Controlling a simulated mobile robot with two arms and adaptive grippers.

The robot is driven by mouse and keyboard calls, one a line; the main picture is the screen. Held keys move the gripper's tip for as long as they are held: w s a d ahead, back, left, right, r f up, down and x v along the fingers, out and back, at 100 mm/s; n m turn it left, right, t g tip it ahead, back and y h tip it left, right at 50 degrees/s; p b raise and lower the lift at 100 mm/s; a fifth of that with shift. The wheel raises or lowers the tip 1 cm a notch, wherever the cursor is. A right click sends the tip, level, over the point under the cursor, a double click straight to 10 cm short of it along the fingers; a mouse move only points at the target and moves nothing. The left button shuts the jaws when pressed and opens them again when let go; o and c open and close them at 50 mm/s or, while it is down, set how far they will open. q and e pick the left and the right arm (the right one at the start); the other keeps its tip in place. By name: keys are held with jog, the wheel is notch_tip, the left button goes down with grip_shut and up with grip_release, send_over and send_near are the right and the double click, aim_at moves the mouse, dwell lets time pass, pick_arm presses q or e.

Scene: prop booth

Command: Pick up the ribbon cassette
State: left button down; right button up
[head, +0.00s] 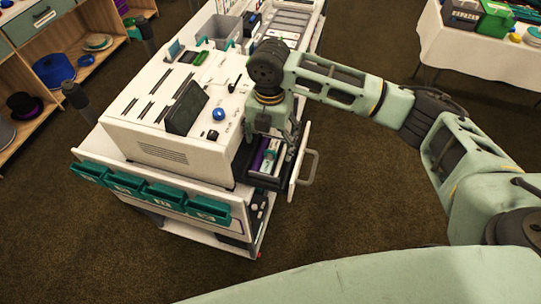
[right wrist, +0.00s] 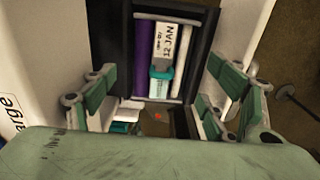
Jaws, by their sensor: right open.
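A dark open bay (head: 268,172) at the right front of the white machine holds what appears to be the ribbon cassette (head: 269,156), with purple, white and teal parts. In the right wrist view, this cassette (right wrist: 178,48) shows a purple strip, a white label reading "12 JAN" and a teal tab. My right gripper (head: 272,140) hangs just above the bay and partly hides it in the head view. Its fingers (right wrist: 162,82) are spread apart on either side of the bay, with nothing held between them. My left gripper is out of view.
The white machine (head: 160,150) stands on a cart with several teal bins (head: 165,200) along its front. A grey handle (head: 310,165) sticks out right of the bay. Shelves (head: 70,85) stand at left, a clothed table (head: 475,50) at upper right. Brown carpet lies between.

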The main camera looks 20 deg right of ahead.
aim_at(271, 148)
jog(key=f, duration=0.1)
jog(key=f+p, duration=0.1)
jog(key=f, duration=0.2)
jog(key=shift+d+f+p, duration=0.2)
jog(key=shift+d+p, duration=0.05)
jog(key=shift+p, duration=0.1)
jog(key=shift+f, duration=0.4)
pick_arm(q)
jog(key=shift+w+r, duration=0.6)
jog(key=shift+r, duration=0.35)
pick_arm(e)
jog(key=c, duration=1.1)
jog(key=shift+o, duration=0.2)
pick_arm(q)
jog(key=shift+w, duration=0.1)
pick_arm(e)
jog(key=shift+w, duration=0.1)
